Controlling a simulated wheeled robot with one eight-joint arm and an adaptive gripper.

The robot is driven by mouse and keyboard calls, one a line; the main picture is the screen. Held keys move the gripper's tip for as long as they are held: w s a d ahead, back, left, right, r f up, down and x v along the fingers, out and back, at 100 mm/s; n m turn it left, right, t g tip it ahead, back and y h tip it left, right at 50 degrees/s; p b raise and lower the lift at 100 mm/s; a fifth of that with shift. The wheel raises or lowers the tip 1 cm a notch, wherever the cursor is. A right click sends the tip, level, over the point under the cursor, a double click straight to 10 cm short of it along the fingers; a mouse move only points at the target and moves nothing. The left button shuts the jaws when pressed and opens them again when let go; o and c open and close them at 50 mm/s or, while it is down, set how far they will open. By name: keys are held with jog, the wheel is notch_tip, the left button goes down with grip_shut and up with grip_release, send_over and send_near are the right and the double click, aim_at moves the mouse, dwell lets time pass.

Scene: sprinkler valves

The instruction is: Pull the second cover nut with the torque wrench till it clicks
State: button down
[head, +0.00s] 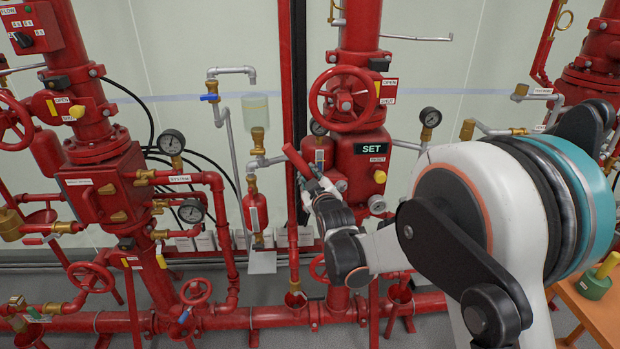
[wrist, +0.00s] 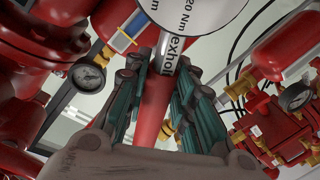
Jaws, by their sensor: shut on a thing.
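My gripper (head: 318,188) is shut on the torque wrench, in front of the lower part of the middle red valve (head: 352,150). The wrench's red handle (head: 296,160) points up and left from the gripper in the head view. In the wrist view the red shaft (wrist: 156,105) runs between the fingers, with a round white label reading "20 Nm" (wrist: 195,18) at the top. Grey cover nuts (head: 376,204) show on the valve front, right of the gripper. The wrench's working end and the nut it may sit on are hidden by my gripper and arm.
A vertical red pipe (head: 292,215) and a gauge (head: 430,117) stand close by. A second red valve assembly (head: 105,185) is at left. An orange table (head: 590,312) is at lower right.

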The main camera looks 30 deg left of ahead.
jog(key=shift+w+d+r+m+y, duration=0.15)
jog(key=shift+w+d+r+m, duration=0.35)
jog(key=shift+d, duration=0.2)
jog(key=shift+w+d+r+m+y, duration=0.15)
jog(key=shift+w+d+r+m, duration=0.3)
jog(key=shift+d, duration=0.25)
dwell(1.0)
jog(key=shift+w+d+r+m+b, duration=0.25)
jog(key=shift+w+d+m, duration=0.3)
jog(key=shift+d, duration=0.2)
jog(key=shift+w+d+r+m+b, duration=0.2)
jog(key=shift+w+d+m, duration=0.2)
jog(key=shift+d+m, duration=0.3)
dwell(0.7)
jog(key=shift+w+d+r+m+y+b, duration=0.1)
jog(key=shift+w+d+m+y+b, duration=0.25)
jog(key=shift+d, duration=0.3)
jog(key=shift+w+d+m+y+b, duration=0.1)
jog(key=shift+w+d+m, duration=0.35)
jog(key=shift+d, duration=0.2)
dwell(0.4)
jog(key=shift+s+a+n, duration=0.25)
jog(key=shift+a+n, duration=0.05)
jog(key=shift+a, duration=0.15)
jog(key=shift+s+a, duration=0.1)
jog(key=shift+a, duration=0.1)
dwell(0.4)
